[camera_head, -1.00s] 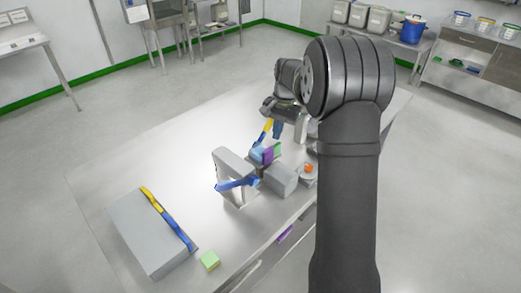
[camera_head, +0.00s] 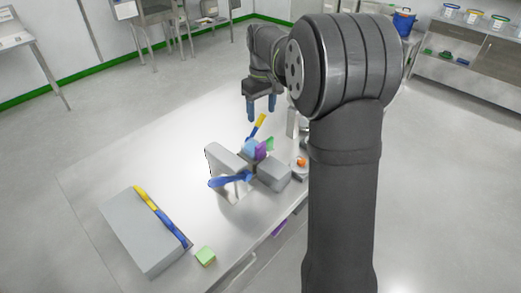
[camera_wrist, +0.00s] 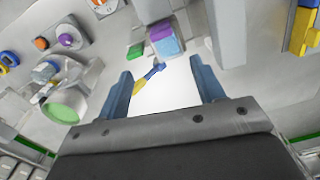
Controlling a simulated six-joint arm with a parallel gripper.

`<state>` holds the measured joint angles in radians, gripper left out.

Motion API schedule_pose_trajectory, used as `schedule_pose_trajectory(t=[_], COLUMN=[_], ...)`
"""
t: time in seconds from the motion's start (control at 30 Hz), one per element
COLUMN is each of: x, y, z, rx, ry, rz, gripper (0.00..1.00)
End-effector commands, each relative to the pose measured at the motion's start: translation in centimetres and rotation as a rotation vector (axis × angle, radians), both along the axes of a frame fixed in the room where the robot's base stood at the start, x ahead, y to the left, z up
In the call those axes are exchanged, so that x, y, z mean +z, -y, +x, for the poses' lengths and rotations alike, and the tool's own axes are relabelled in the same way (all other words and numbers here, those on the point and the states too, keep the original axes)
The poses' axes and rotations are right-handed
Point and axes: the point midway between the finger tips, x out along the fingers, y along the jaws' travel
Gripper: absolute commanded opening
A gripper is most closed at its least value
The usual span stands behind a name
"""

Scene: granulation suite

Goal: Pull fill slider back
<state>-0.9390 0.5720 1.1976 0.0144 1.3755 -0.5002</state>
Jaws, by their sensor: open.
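A small grey machine (camera_head: 226,160) stands on the metal table with a blue lever (camera_head: 230,180) on its front. Behind it a yellow-and-blue handle (camera_head: 258,125) slants up; it also shows in the wrist view (camera_wrist: 148,79). Light blue, purple and green parts (camera_head: 260,149) sit between the handle and a grey block (camera_head: 274,174). I cannot tell for certain which part is the fill slider. My gripper (camera_head: 261,113) is open and empty, fingers pointing down, above and behind the handle. In the wrist view the handle appears between the blue fingers, not visibly touched.
An orange-topped part (camera_head: 301,162) stands right of the machine. The table's back left is clear.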

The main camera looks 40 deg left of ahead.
Motion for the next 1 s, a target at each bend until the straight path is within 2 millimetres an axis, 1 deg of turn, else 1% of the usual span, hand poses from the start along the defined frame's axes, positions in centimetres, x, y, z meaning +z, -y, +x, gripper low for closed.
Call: schedule_pose_trajectory(t=[0.1,0.17,0.27,0.37,0.47,0.8,1.0], x=[0.8,0.9,0.4,-1.0,-2.9,-10.4,-14.1], y=[0.1,0.1,0.1,0.1,0.2,0.2,0.2], z=[-0.4,-0.5,-0.5,-0.5,-0.5,-0.5,-0.5], rx=[0.1,0.126,0.138,0.138,0.137,0.135,0.135], ry=[0.011,0.013,0.014,0.011,0.012,0.01,0.012], rz=[-0.003,-0.005,-0.006,-0.009,-0.008,-0.009,-0.008], gripper=[0.62,0.62,0.62,0.62,0.62,0.62,0.62])
